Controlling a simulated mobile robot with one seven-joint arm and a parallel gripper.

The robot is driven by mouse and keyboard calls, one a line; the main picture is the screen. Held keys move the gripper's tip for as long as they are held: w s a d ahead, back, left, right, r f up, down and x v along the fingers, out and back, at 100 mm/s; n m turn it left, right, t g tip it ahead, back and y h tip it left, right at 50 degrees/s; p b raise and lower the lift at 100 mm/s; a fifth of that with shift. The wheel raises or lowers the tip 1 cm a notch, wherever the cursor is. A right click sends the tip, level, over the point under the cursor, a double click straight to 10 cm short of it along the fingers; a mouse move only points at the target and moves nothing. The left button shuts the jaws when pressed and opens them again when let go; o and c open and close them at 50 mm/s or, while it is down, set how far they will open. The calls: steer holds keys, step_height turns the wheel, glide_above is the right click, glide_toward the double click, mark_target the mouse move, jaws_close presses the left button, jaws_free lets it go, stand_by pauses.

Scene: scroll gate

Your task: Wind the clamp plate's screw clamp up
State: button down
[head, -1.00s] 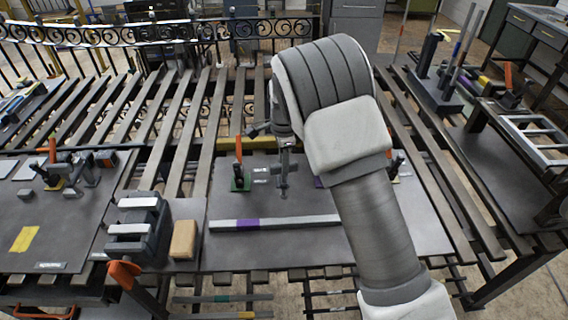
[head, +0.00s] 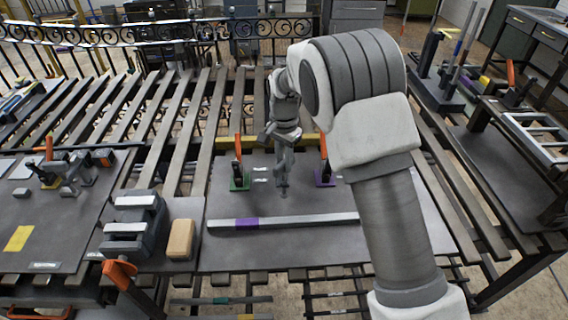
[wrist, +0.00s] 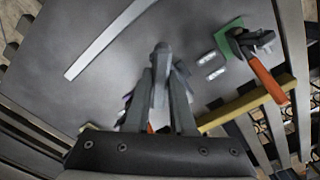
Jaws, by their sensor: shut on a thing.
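The clamp plate (head: 300,250) is a dark grey sheet on the slatted bench; it also shows in the wrist view (wrist: 105,75). The screw clamp (head: 283,187) stands upright near its middle, a thin grey spindle below my gripper (head: 283,150). In the wrist view my gripper (wrist: 160,95) is shut on the grey top part of the screw clamp (wrist: 161,62), which sits between the fingers. The fingers hide much of the clamp, and its handle is hard to make out. I cannot tell how high the screw stands.
A pale bar with a purple band (head: 285,222) lies in front. A stepped grey block (head: 135,228) and a tan block (head: 181,239) stand left.

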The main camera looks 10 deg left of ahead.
steer(key=n+b, duration=0.1)
steer(key=n, duration=0.3)
steer(key=shift+n, duration=2.1)
steer(key=c, duration=0.8)
jaws_free()
steer(key=shift+o, duration=0.2)
step_height(320, 180, up, 17)
steer(key=shift+r, duration=0.2)
